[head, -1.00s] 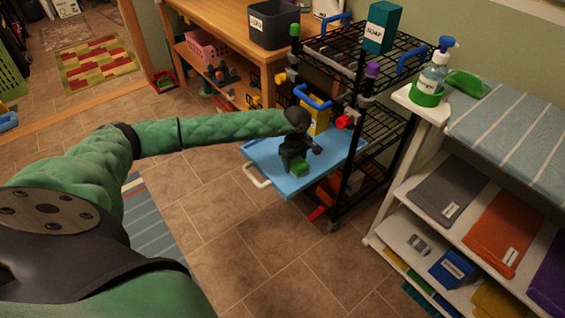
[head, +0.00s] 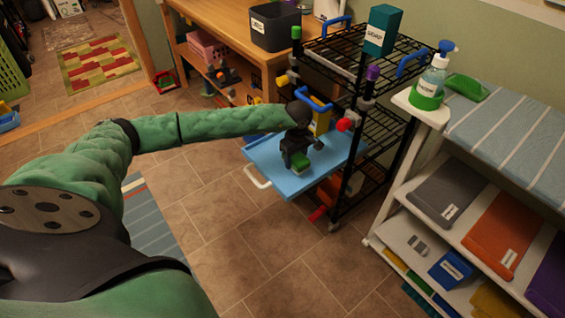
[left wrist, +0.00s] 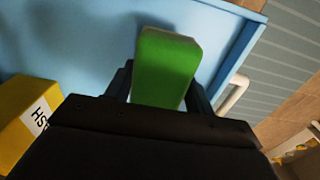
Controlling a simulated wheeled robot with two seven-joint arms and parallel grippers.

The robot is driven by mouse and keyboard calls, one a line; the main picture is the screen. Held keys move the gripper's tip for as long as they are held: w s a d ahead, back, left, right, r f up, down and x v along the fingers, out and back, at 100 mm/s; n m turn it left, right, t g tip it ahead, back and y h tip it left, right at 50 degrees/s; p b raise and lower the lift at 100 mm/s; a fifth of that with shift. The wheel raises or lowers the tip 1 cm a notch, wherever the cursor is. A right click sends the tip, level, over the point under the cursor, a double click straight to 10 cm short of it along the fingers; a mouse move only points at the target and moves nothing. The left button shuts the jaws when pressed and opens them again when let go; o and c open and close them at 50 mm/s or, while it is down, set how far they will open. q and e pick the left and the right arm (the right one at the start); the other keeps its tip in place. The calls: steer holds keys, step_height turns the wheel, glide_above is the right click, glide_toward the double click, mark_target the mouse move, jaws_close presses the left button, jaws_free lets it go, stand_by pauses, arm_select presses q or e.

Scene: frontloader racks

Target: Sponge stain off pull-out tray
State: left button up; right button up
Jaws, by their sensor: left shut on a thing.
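The blue pull-out tray (head: 280,181) sticks out of the black wire rack, with a white handle (head: 257,177) on its front edge. My left gripper (head: 299,160) is over the tray, shut on a green sponge (head: 301,162). In the left wrist view the sponge (left wrist: 167,66) sits between the two dark fingers, over the blue tray surface (left wrist: 75,30). I cannot tell whether the sponge touches the tray. No stain shows; the gripper and sponge hide part of the tray. My right gripper is not in view.
A yellow box (head: 319,119) stands on the tray behind the gripper; it also shows in the left wrist view (left wrist: 22,115). The black wire rack (head: 375,128) rises beside the tray. A white shelf (head: 400,205) stands at right. The tiled floor in front is clear.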

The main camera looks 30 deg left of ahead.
arm_select(q)
steer(key=shift+r+p, duration=0.9)
steer(key=shift+r, duration=1.7)
